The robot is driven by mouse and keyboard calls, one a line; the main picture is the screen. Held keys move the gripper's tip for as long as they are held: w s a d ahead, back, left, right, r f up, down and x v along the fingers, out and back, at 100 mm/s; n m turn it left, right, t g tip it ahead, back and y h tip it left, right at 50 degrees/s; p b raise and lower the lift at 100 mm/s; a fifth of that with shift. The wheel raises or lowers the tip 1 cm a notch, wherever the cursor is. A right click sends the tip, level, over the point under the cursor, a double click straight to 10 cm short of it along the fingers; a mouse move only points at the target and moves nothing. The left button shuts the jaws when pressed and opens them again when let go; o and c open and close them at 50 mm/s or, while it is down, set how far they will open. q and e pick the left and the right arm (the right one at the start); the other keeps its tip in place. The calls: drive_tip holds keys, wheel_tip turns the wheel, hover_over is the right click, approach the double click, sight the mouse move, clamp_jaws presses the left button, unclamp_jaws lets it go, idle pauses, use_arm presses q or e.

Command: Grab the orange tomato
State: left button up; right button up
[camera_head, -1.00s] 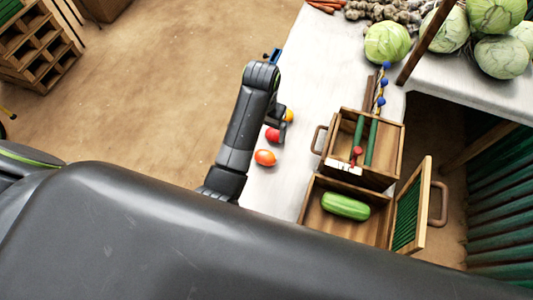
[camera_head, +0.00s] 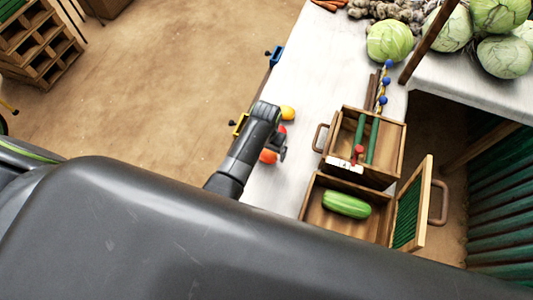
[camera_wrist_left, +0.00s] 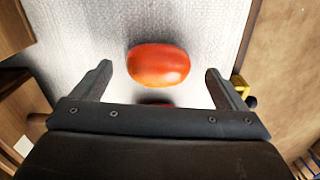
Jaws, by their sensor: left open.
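The orange tomato (camera_head: 268,156), orange-red in colour, lies on the white tabletop beside my left gripper (camera_head: 281,150), which partly covers it in the head view. In the left wrist view the orange tomato (camera_wrist_left: 158,64) shows whole, centred between and just beyond the two spread fingertips. My left gripper is open and empty. A red tomato (camera_head: 283,129) lies farther along the table, partly behind my wrist; its top edge (camera_wrist_left: 155,102) shows in the wrist view, mostly hidden by the gripper body. A yellow-orange tomato (camera_head: 287,112) lies beyond it. My right gripper is not in view.
A wooden box (camera_head: 396,150) with green and red parts stands right of the tomatoes. An open compartment below it holds a green cucumber-like vegetable (camera_head: 346,205). Cabbages (camera_head: 389,41) sit at the back. A yellow clamp (camera_head: 240,125) is at the table's left edge.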

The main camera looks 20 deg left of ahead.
use_arm(q)
drive_tip(key=shift+f, duration=1.3)
drive_tip(key=c, duration=1.1)
